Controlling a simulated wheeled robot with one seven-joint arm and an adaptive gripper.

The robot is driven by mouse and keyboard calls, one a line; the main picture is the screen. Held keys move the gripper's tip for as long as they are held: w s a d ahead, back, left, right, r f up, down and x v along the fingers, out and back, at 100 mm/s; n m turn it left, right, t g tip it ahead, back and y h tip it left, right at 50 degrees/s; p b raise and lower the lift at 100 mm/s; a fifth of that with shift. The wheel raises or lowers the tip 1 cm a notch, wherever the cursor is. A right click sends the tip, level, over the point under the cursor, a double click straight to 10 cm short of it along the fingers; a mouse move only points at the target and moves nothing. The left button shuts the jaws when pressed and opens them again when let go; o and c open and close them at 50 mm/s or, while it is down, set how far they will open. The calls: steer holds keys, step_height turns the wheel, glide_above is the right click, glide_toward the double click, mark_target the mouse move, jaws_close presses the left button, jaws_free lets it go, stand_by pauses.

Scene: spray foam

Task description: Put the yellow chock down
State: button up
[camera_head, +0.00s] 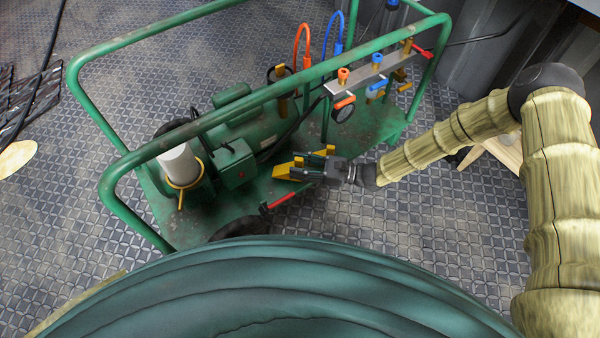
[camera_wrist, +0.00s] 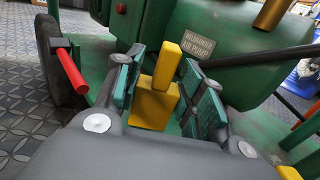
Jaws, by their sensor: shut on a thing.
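The yellow chock (camera_head: 283,170) shows at the jaws of my gripper (camera_head: 305,169), above the green deck of the wheeled machine. In the wrist view the chock (camera_wrist: 152,106) is a blocky yellow piece with a narrower upright part, between the two teal finger pads of my gripper (camera_wrist: 168,88). My gripper is shut on it. Its lower end is partly hidden by the gripper body, and I cannot tell whether it touches the deck.
The green machine has a tube rail (camera_head: 250,84) above the deck, a green box (camera_head: 233,163), a white cylinder (camera_head: 180,165) and a valve panel (camera_head: 372,87). A red handle (camera_head: 281,200) sticks out at the near deck edge, also in the wrist view (camera_wrist: 71,71). Patterned floor (camera_head: 450,215) is open at right.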

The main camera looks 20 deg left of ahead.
steer(key=shift+f+b, duration=0.5)
steer(key=shift+f, duration=0.85)
steer(key=shift+f, duration=0.15)
steer(key=o, duration=1.1)
steer(key=shift+r, duration=0.2)
steer(key=w+d+p, duration=0.1)
steer(key=d+p, duration=0.4)
steer(key=d, duration=0.7)
steer(key=shift+w, duration=0.25)
steer(key=shift+f, duration=0.1)
